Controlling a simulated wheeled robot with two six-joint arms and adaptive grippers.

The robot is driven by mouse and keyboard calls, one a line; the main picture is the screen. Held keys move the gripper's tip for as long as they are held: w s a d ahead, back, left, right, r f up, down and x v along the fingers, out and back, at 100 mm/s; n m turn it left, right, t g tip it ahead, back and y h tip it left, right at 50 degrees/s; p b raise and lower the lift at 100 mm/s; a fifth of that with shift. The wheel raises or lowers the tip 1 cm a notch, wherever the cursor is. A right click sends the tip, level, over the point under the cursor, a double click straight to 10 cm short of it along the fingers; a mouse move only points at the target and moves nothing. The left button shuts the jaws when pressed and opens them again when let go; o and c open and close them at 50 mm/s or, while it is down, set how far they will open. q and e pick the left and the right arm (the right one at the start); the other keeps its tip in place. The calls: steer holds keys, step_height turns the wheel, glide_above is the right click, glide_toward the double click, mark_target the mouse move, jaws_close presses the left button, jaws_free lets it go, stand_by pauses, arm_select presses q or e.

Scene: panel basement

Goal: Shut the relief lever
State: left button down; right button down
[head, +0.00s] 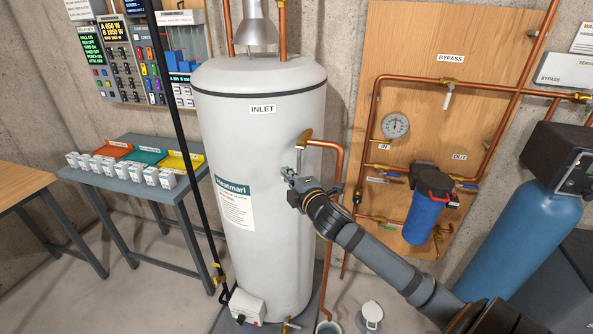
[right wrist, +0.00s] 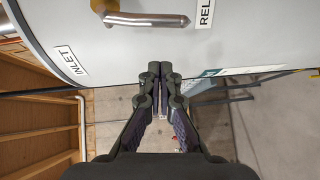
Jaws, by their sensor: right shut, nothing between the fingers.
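The white water heater tank (head: 262,120) stands in the middle of the head view. A brass relief fitting (head: 304,137) sticks out of its right side below the INLET label, with a copper pipe running from it. In the right wrist view a brass elbow (right wrist: 104,8) shows at the top edge with a metallic bar (right wrist: 148,20), beside a partly cut-off "REL" label (right wrist: 205,12).
A copper pipe (head: 338,185) drops along the tank's right side. The wooden panel (head: 410,50) with pipes, gauge and blue filter (head: 423,217) is to the right. A blue cylinder (head: 525,235) stands far right. A grey table (head: 130,160) with trays is at left.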

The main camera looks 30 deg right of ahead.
mark_target(299, 171)
steer(key=shift+d+p, duration=0.6)
steer(key=shift+d, duration=1)
steer(key=shift+w+f, duration=0.1)
steer(key=shift+a, duration=0.1)
steer(key=shift+w+d+f+p, duration=0.25)
steer(key=shift+d+p, duration=0.1)
steer(key=shift+d, duration=0.25)
